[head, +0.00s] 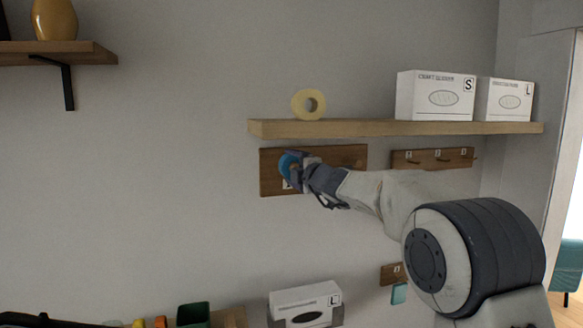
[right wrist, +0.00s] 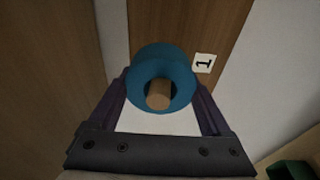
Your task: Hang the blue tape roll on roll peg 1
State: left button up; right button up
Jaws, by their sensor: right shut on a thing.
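The blue tape roll (head: 287,165) is at the left part of a dark wooden board (head: 345,156) on the wall. My right gripper (head: 296,168) is shut on it, with one finger on each side of the roll in the right wrist view (right wrist: 160,82). Roll peg 1 (right wrist: 158,97), a light wooden peg, shows inside the roll's hole, and the label "1" (right wrist: 204,63) is beside it. The roll appears to be around the peg; how far along it sits I cannot tell. In the head view my gripper hides the peg. I cannot make out my left gripper.
A shelf (head: 380,128) just above the board carries a pale yellow roll (head: 308,105) and two white boxes (head: 435,95) (head: 509,99). A board with small pegs (head: 433,158) is to the right. Another white box (head: 305,303) and a green bin (head: 193,314) are below.

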jog(key=shift+w+a+f, duration=0.15)
jog(key=shift+w+f, duration=0.1)
jog(key=shift+w, duration=0.25)
dwell(0.3)
dwell(0.7)
jog(key=o, duration=1.3)
jog(key=shift+o, duration=0.2)
